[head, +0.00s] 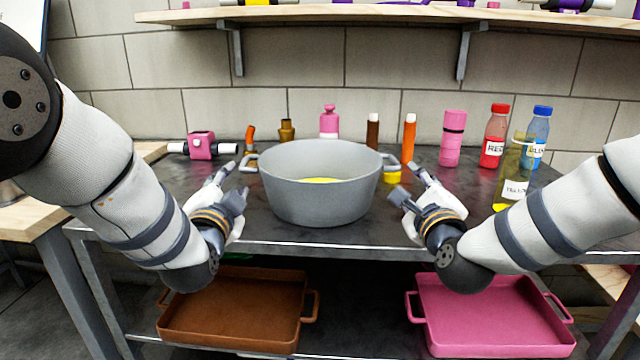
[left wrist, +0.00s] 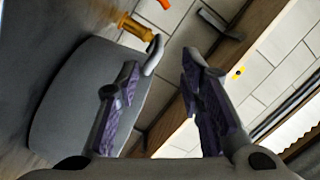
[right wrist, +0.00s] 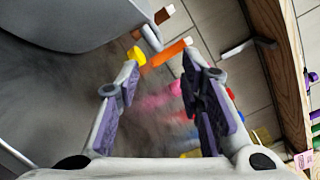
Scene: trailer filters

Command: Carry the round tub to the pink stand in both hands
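The round grey tub (head: 310,195) stands upright on the dark table, with something yellow inside. It has a small handle on each side: the left handle (head: 250,162) and the right handle (head: 391,161). My left gripper (head: 231,183) is open and empty, just left of the tub; its wrist view shows the left handle (left wrist: 153,54) beyond the fingertips. My right gripper (head: 411,183) is open and empty, just right of the tub; its wrist view shows the right handle (right wrist: 150,38) beyond the fingertips. A pink tray-like piece (head: 494,348) sits on the lower shelf; no other pink stand is clear.
A brown tray (head: 232,341) sits on the lower shelf at left. Behind the tub are a pink device (head: 201,146), a pink bottle (head: 329,121) and an orange marker (head: 409,135). Red (head: 494,137), blue (head: 537,132) and yellow (head: 512,170) bottles stand at right. A wall shelf (head: 350,14) runs above.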

